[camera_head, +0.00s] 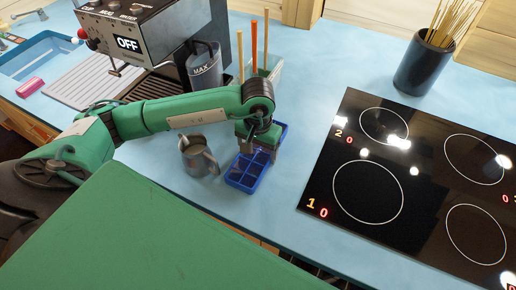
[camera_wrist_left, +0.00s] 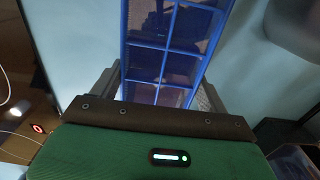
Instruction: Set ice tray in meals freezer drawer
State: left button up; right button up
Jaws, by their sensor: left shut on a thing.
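The blue ice tray (camera_head: 246,172) with square compartments is at the counter's front part in the head view, between a metal jug and the cooktop. My left gripper (camera_head: 258,146) is over the tray and shut on it, covering its middle. In the left wrist view the tray (camera_wrist_left: 164,50) runs between the two fingers (camera_wrist_left: 160,90). I cannot tell whether the tray touches the counter. My right gripper is not in view. No freezer drawer can be made out in either view.
A metal jug (camera_head: 198,158) stands close left of the tray. A black cooktop (camera_head: 420,180) lies to the right, with a utensil pot (camera_head: 425,62) behind it. A coffee machine (camera_head: 140,40) stands at the back left. Blue counter (camera_head: 305,90) is clear between tray and cooktop.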

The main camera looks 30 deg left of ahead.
pick_arm(q)
jog(key=o, duration=1.3)
